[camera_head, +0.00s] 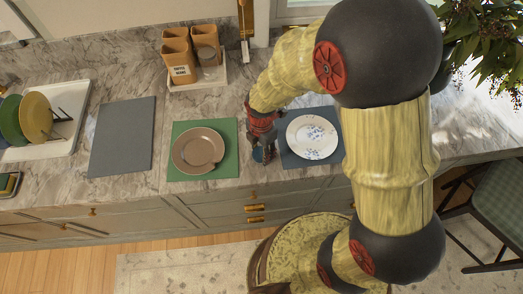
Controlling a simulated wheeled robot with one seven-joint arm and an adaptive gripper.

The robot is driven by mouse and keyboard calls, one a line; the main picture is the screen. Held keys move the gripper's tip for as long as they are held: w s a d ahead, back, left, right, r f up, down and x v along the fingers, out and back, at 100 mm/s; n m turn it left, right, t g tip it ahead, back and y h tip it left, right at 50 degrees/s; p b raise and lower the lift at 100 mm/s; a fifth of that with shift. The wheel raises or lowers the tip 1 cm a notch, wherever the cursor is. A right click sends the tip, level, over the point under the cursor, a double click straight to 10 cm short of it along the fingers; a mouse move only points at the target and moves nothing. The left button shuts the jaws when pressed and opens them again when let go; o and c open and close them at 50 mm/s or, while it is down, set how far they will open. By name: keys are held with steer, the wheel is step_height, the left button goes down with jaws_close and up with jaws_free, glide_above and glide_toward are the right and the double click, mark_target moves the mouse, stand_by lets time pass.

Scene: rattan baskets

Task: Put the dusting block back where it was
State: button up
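My gripper (262,158) points down over the counter's front edge, between the green mat (228,171) and the blue-grey mat (290,159) on the right. A small blue thing (258,155) shows at its fingertips; it may be the dusting block, but it is too small to be sure. I cannot tell whether the fingers are closed on it.
A brown plate (198,151) lies on the green mat, and a white patterned plate (312,137) on the right mat. A bare grey mat (122,137) is further left, beside a white dish rack (77,100) with plates. Canisters (177,58) stand at the back.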

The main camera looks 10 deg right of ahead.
steer(key=shift+f, duration=0.15)
steer(key=o, duration=1)
steer(key=shift+o, duration=0.2)
step_height(320, 180, up, 13)
steer(key=p, duration=0.2)
step_height(320, 180, up, 12)
steer(key=m+t, duration=0.3)
steer(key=m, duration=0.8)
glide_above(262, 152)
steer(key=s+d, duration=0.4)
steer(key=d, duration=0.2)
steer(key=s+d+r+m+t, duration=0.2)
steer(key=s+d+r+m, duration=0.3)
steer(key=m, duration=0.8)
steer(key=s+r, duration=0.2)
steer(key=s, duration=0.1)
steer(key=shift+s+d+r+t, duration=0.2)
steer(key=shift+s+r+t, duration=0.1)
steer(key=shift+s+r, duration=0.1)
